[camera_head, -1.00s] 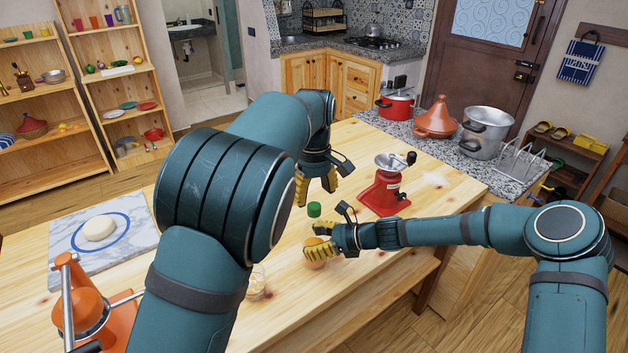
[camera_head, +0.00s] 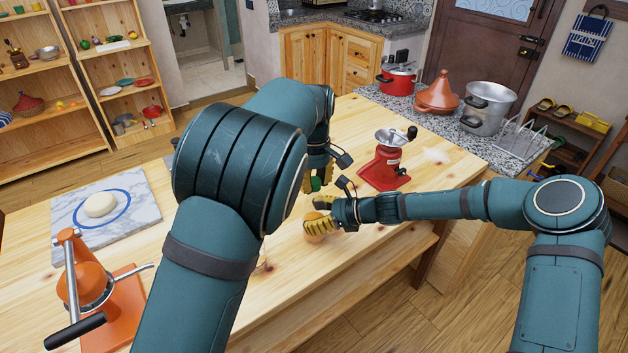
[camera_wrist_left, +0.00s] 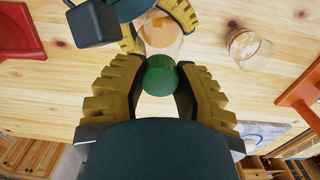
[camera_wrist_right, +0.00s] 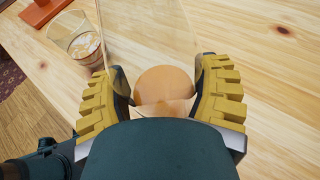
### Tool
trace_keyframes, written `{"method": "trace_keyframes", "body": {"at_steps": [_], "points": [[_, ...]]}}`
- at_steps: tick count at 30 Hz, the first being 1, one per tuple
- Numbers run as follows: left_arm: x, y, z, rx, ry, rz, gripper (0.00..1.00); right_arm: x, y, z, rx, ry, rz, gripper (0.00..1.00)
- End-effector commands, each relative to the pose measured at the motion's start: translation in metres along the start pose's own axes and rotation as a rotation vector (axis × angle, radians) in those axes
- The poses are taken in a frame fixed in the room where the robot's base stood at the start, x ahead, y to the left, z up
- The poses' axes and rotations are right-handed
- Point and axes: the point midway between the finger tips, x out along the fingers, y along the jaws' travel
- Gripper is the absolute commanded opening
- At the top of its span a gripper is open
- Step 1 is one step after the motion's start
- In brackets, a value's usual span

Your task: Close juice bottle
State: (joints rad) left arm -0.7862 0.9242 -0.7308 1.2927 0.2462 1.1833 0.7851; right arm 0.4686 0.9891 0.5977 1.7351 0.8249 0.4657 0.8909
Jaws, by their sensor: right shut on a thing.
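The juice bottle (camera_wrist_right: 166,82) is clear with orange juice in its lower part; the juice also shows in the head view (camera_head: 314,236). My right gripper (camera_head: 318,214) is shut on the bottle, with one yellow-padded finger on each side in the right wrist view. A green cap (camera_wrist_left: 158,75) sits at the bottle's top; I cannot tell whether it is fully seated. My left gripper (camera_wrist_left: 160,72) is at the cap, one finger on each side and very close. I cannot tell whether they press on it. In the head view my left arm partly hides the table.
A red grinder (camera_head: 385,165) is just right of my left gripper. An orange press (camera_head: 95,285) and a marble board with dough (camera_head: 130,180) are at the left. Bare wood lies around the bottle.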

Motion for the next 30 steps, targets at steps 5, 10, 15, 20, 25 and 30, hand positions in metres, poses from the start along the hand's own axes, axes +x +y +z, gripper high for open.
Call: {"method": "trace_keyframes", "body": {"at_steps": [5, 10, 15, 20, 25, 30], "points": [[0.0, 0.0, 0.0, 0.017, -0.001, 0.001, 0.0, 0.0, 0.0, 0.002, -0.001, -0.002, 0.001, 0.0], [0.0, 0.0, 0.0, 0.163, -0.002, -0.001, 0.0, 0.0, 0.0, 0.002, -0.002, -0.002, 0.001, 0.0], [0.001, 0.0, 0.0, 0.159, -0.001, -0.002, 0.47, 0.0, 0.0, 0.002, -0.001, -0.002, 0.001, 0.0], [0.001, 0.0, 0.0, 0.158, -0.001, -0.001, 0.6, 0.0, 0.0, 0.002, -0.002, -0.002, 0.001, 0.0], [-0.001, 0.0, 0.0, 0.158, -0.001, 0.0, 0.6, 0.0, 0.0, 0.002, -0.002, -0.002, 0.001, 0.0], [-0.019, 0.001, 0.0, 0.158, 0.0, 0.003, 0.6, 0.0, 0.0, 0.002, -0.001, -0.002, 0.001, 0.0]]}}
